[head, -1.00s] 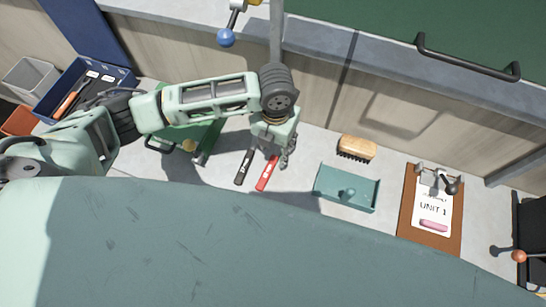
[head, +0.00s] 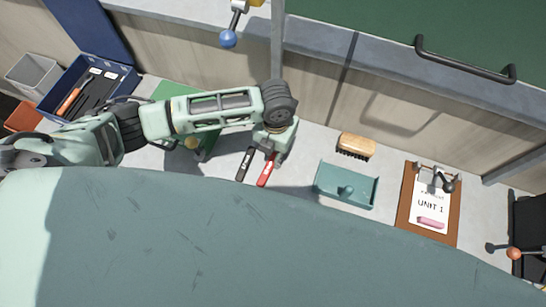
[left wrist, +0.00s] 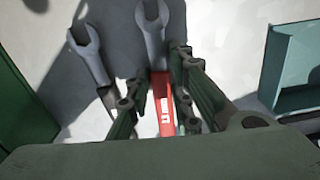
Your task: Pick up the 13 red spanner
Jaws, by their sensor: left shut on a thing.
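The red spanner (head: 266,173) lies on the grey surface below my left gripper (head: 277,157). In the left wrist view the red spanner (left wrist: 164,108) has a steel open-end head pointing up the picture and a white mark on its handle. The fingers of my left gripper (left wrist: 164,95) are shut around its handle. A black-handled spanner (head: 244,164) lies beside it on the left; its steel open end shows in the left wrist view (left wrist: 90,55). The number on the red spanner is too small to read. My right gripper is not in view.
A teal tray (head: 330,198) stands to the right, near a wooden brush (head: 356,146). Further right is a clipboard (head: 407,220) marked UNIT 1. A blue box (head: 48,97) with tools and a green case (head: 172,90) are on the left.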

